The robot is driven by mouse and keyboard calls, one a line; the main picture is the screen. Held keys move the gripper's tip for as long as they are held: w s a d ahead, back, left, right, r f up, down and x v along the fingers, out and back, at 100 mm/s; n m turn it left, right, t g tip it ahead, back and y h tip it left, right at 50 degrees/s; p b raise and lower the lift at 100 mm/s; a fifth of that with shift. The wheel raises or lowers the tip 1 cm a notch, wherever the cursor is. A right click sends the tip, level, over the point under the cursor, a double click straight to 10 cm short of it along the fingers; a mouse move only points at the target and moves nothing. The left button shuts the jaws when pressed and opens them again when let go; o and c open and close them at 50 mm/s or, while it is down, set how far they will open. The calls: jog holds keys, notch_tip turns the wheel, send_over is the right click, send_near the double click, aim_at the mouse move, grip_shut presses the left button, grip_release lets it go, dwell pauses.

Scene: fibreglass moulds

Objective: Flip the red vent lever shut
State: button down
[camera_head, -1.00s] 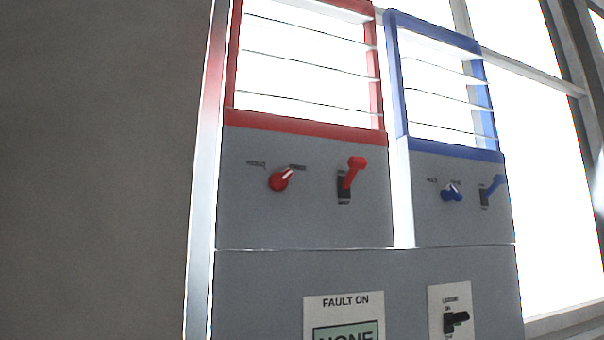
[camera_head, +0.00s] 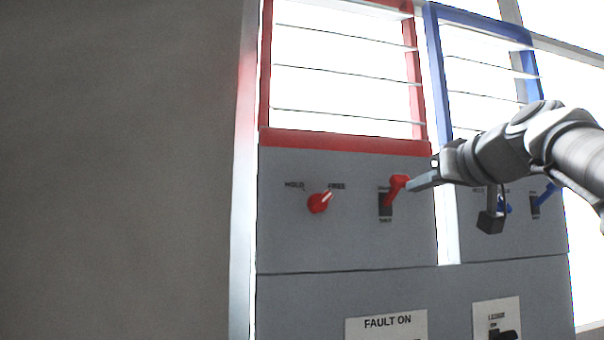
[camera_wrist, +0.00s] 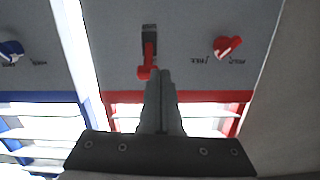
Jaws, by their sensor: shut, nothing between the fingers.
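The red vent lever (camera_head: 397,186) is on the grey panel below the red-framed vent, tilted up out of its dark slot. It also shows in the wrist view (camera_wrist: 149,58), where the picture is upside down. My gripper (camera_head: 411,186) is shut and empty, its fingertips just right of the lever's top end in the head view. In the wrist view my fingertips (camera_wrist: 160,72) are close beside the lever's end; whether they touch it I cannot tell. The red vent's slats (camera_head: 345,70) stand with bright gaps between them.
A red knob (camera_head: 319,203) left of the lever points toward FREE. The grey wall at left is bare.

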notch_tip(320, 180, up, 7)
jog(key=d+n+t, duration=0.1)
jog(key=shift+w+d+r+t+p, duration=0.15)
jog(key=shift+w+d+t+p, duration=0.2)
jog(key=shift+d+t, duration=0.05)
jog(key=r+p, duration=0.1)
jog(key=p, duration=0.4)
send_over(401, 177)
jog(key=w, duration=0.2)
jog(key=shift+s+a, duration=0.2)
jog(key=shift+s+d+f, duration=0.2)
jog(key=shift+s+f, duration=0.6)
jog(key=shift+f, duration=0.3)
jog(key=shift+s+d+f, duration=0.1)
jog(key=shift+s+f, duration=0.3)
jog(key=shift+f, duration=0.35)
jog(key=shift+f+b, duration=0.15)
jog(key=shift+b, duration=0.25)
